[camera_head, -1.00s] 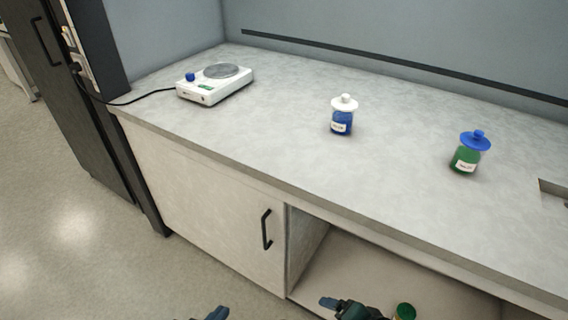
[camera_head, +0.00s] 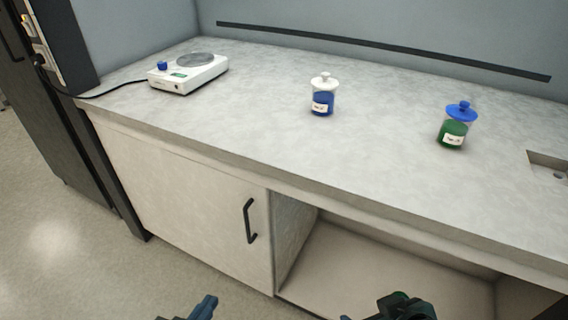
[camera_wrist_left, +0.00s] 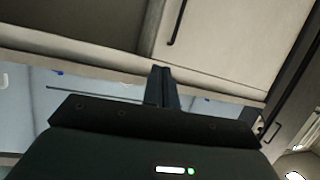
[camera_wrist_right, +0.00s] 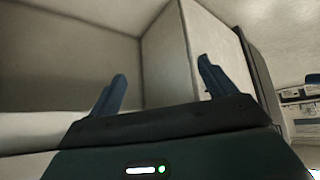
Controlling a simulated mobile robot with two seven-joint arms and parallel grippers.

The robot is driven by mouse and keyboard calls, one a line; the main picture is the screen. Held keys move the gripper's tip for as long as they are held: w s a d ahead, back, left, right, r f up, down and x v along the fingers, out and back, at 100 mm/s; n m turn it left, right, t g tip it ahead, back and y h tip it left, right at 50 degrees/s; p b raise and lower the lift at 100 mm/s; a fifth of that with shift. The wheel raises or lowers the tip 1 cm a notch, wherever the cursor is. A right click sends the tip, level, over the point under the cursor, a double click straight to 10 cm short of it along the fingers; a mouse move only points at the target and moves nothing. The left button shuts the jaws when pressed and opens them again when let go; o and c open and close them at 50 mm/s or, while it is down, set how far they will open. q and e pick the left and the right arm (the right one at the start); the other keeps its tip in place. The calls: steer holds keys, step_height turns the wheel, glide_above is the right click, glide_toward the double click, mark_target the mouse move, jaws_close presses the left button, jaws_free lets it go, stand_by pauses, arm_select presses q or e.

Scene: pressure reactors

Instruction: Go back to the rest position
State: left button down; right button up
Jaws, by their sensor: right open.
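My left gripper (camera_head: 206,304) shows at the bottom edge of the head view, in front of the cabinet and below the counter top. In the left wrist view its fingers (camera_wrist_left: 161,72) are together with nothing between them. My right gripper shows in the right wrist view (camera_wrist_right: 160,70) with its fingers wide apart and empty, facing pale cabinet panels. In the head view only dark parts of my right arm show at the bottom, right of centre; its fingertips are mostly cut off.
On the counter (camera_head: 240,130) stand a white hot plate (camera_head: 188,75), a blue bottle with white stopper (camera_head: 322,98) and a green bottle with blue stopper (camera_head: 455,130). A sink recess (camera_head: 550,165) lies right. Below are a handled cabinet door (camera_head: 190,205) and an open compartment (camera_head: 370,265).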

arm_select(q)
step_height(320, 180, down, 7)
steer(key=d+m+t+h+b, duration=0.3)
steer(key=t+h+b, duration=0.15)
steer(key=b, duration=1.75)
arm_select(e)
steer(key=w+a+f+n+t+y, duration=0.3)
steer(key=a+f+t+y, duration=0.5)
steer(key=t, duration=0.3)
arm_select(q)
steer(key=s+a+r+n+g+y+p, duration=0.1)
steer(key=r+p, duration=0.5)
steer(key=p, duration=1.3)
steer(key=s+a+r+n+g+y+p, duration=0.1)
steer(key=a+r+g+y+p, duration=0.3)
steer(key=p, duration=1.5)
steer(key=shift+s+a+r+n+g+y, duration=0.15)
steer(key=shift+a+r+n+g+y, duration=0.15)
steer(key=shift+r+n+g+y, duration=0.65)
arm_select(e)
steer(key=s+d+r+m+g+h, duration=0.1)
steer(key=d+r+g+h, duration=0.1)
steer(key=r, duration=0.4)
steer(key=s+d+r+m+g+h, duration=0.1)
steer(key=d+r+m+g+h, duration=0.1)
steer(key=r+g+h, duration=0.2)
step_height(320, 180, up, 3)
steer(key=shift+f+g, duration=0.1)
steer(key=shift+g, duration=0.8)
